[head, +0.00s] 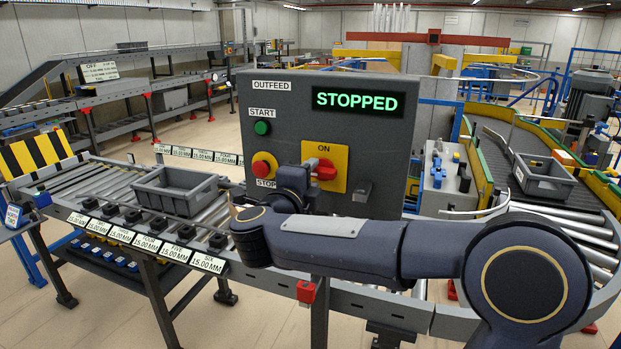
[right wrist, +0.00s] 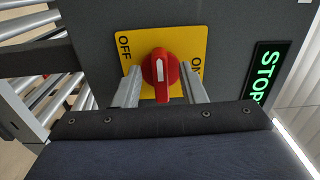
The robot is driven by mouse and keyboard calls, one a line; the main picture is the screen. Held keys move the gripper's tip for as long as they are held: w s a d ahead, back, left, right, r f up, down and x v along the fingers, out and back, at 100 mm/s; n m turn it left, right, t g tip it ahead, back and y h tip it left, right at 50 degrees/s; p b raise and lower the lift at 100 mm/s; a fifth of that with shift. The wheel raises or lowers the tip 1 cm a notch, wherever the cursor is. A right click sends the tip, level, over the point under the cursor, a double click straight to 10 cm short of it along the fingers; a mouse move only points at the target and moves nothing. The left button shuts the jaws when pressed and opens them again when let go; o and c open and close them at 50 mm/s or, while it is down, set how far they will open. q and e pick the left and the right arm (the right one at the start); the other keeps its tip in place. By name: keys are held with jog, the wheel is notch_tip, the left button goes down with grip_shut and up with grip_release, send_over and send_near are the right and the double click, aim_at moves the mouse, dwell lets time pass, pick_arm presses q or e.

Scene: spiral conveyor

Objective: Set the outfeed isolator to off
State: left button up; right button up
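The outfeed isolator is a red rotary knob (head: 325,170) on a yellow plate (head: 340,153) on the grey OUTFEED panel (head: 225,99). In the right wrist view the knob (right wrist: 159,66) has a white mark and its handle lies crosswise, pointing at neither the OFF label (right wrist: 124,47) nor the ON label (right wrist: 195,68). My right gripper (right wrist: 160,88) is open, with one finger on each side of the knob. I cannot tell whether either finger touches it. My left gripper is not in view.
The panel display (head: 358,101) reads STOPPED. A green START button (head: 262,128) and red STOP button (head: 264,166) sit left of the isolator. A grey tote (head: 176,191) rests on the roller conveyor at left; another (head: 543,176) is on the curved conveyor at right.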

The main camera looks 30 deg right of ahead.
jog(key=b+v, duration=0.2)
jog(key=v, duration=0.5)
jog(key=shift+a, duration=0.15)
jog(key=shift+s, duration=0.1)
jog(key=s+a+f+n+t+y, duration=0.2)
jog(key=a+n+t+y, duration=0.1)
jog(key=n+y, duration=0.55)
jog(key=s+a+f+n+t+y, duration=0.2)
jog(key=n+t+y, duration=0.1)
jog(key=n+y, duration=0.6)
jog(key=s+f+n+g, duration=0.8)
jog(key=s+f+g, duration=0.4)
jog(key=s+f, duration=0.8)
jog(key=shift+s+d+f+n, duration=0.25)
jog(key=shift+f+n, duration=0.1)
jog(key=shift+f, duration=0.1)
